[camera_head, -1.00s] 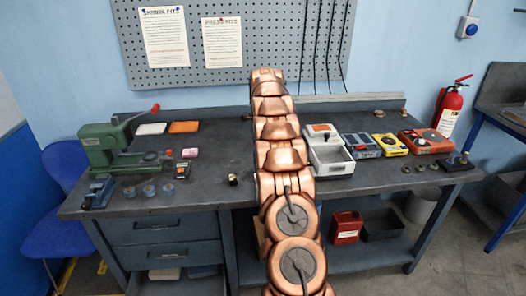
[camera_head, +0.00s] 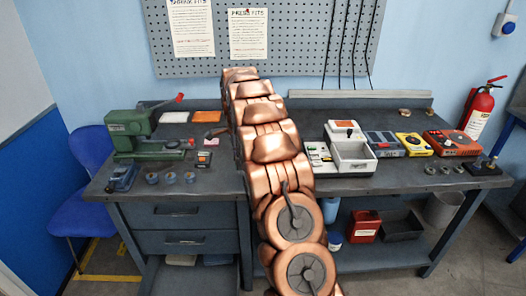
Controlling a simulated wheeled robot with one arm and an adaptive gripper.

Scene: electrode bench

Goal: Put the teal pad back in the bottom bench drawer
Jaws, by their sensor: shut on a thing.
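The teal pad is not visible in the head view. My copper arm rises through the middle of the picture and hides part of the bench behind it. I cannot make out my gripper; it seems hidden behind the arm.
On the bench (camera_head: 125,197), a green machine (camera_head: 130,128), a white pad (camera_head: 174,117) and an orange pad (camera_head: 206,116) are left of my arm. A white tray (camera_head: 352,166) and an orange box (camera_head: 455,144) are right. A blue chair (camera_head: 88,150) stands left.

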